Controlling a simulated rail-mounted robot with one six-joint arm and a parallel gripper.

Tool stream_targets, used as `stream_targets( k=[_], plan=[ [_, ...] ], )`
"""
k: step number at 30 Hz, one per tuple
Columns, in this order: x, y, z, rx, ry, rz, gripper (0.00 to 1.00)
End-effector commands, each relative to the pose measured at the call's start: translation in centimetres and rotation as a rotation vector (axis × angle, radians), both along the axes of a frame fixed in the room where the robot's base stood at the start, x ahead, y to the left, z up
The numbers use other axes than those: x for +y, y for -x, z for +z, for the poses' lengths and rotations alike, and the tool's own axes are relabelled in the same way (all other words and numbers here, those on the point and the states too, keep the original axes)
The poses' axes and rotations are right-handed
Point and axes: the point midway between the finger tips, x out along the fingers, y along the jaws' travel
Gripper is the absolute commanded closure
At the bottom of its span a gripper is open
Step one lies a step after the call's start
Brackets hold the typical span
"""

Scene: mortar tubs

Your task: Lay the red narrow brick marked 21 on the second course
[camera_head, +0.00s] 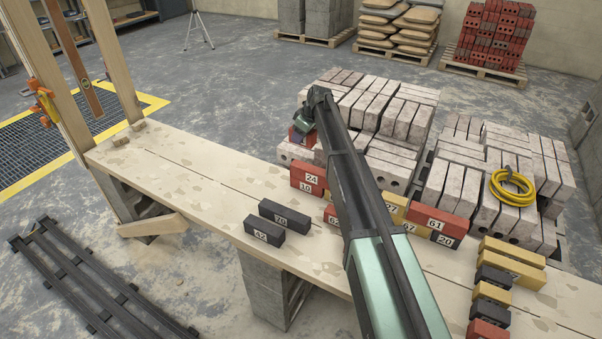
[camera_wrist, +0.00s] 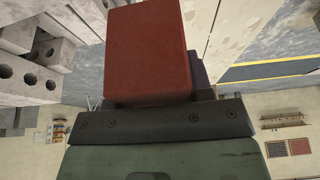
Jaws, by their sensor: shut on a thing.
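My gripper (camera_head: 303,124) is shut on a red brick (camera_head: 297,136), above and behind the left end of the brick wall. The red brick fills the upper middle of the wrist view (camera_wrist: 148,55); its number is not readable. On the plank, red brick 24 (camera_head: 311,178) lies over red brick 19 (camera_head: 308,187) at the wall's left end. Red brick 61 (camera_head: 432,220) lies on top at the right end, over black brick 20 (camera_head: 447,240). Yellow bricks (camera_head: 395,205) show between. My arm hides part of the wall's middle.
Black bricks 76 (camera_head: 284,216) and 42 (camera_head: 264,231) lie in front of the wall. Several yellow, black and red bricks (camera_head: 513,252) lie at the plank's right. Grey block stacks (camera_head: 400,115) stand close behind the wall.

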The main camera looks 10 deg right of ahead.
Motion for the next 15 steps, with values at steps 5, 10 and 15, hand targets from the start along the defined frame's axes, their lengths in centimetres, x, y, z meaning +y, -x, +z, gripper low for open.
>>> stream_targets(
  k=[5,10,15],
  plan=[
    [0.0,0.0,-6.2,0.000,0.000,0.000,0.90],
    [0.0,0.0,-6.1,0.000,0.000,0.000,0.90],
    [0.0,0.0,-9.1,0.000,0.000,0.000,0.90]
  ],
)
